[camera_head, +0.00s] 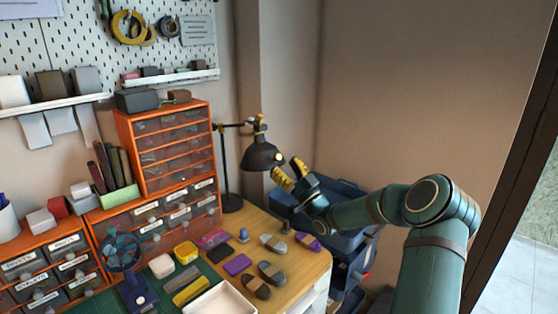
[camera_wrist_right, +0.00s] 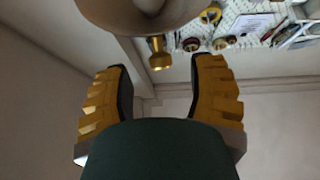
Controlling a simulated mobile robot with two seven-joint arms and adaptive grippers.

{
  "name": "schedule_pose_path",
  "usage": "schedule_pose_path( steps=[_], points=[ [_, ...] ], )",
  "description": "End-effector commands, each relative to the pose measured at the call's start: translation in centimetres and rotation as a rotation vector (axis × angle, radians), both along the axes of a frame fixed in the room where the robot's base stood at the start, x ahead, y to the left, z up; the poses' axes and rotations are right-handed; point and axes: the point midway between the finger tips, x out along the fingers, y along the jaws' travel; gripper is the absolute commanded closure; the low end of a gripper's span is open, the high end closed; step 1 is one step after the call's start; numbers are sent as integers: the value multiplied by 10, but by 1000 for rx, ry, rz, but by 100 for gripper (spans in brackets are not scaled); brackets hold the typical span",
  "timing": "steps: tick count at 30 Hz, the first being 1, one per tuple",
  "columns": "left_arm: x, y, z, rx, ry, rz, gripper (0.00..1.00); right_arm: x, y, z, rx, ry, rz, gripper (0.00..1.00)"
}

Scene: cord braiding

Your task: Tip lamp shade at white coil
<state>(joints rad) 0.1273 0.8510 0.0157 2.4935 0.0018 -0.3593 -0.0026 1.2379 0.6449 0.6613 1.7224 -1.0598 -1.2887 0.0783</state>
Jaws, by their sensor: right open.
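My right gripper (camera_head: 286,167) is open and empty just right of the shade, fingers pointing up and left. In the right wrist view the shade (camera_wrist_right: 125,12) fills the top edge, and a brass knob (camera_wrist_right: 158,54) shows between the two yellow-padded fingers, with a gap on each side. I cannot tell in depth how near the fingers are to the knob. I cannot make out a white coil. My left gripper is out of view.
An orange drawer cabinet (camera_head: 164,118) stands left of the lamp. Shoe-like grey pieces (camera_head: 271,272), a purple block (camera_head: 237,264) and a white tray (camera_head: 222,302) lie on the bench. A blue bin (camera_head: 345,232) is under my right arm. The pegboard (camera_head: 90,42) holds yellow and dark coils.

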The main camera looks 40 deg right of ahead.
Motion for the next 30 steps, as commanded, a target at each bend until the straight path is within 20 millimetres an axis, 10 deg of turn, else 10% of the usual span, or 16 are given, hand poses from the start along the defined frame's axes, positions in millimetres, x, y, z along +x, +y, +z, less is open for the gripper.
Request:
schedule_pose_path(
  steps=[12,30],
  points=[
    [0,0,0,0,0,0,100,-61,-4,-39,1,1,-1,44],
    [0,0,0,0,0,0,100,-69,-4,-43,0,0,0,44]
  ],
)
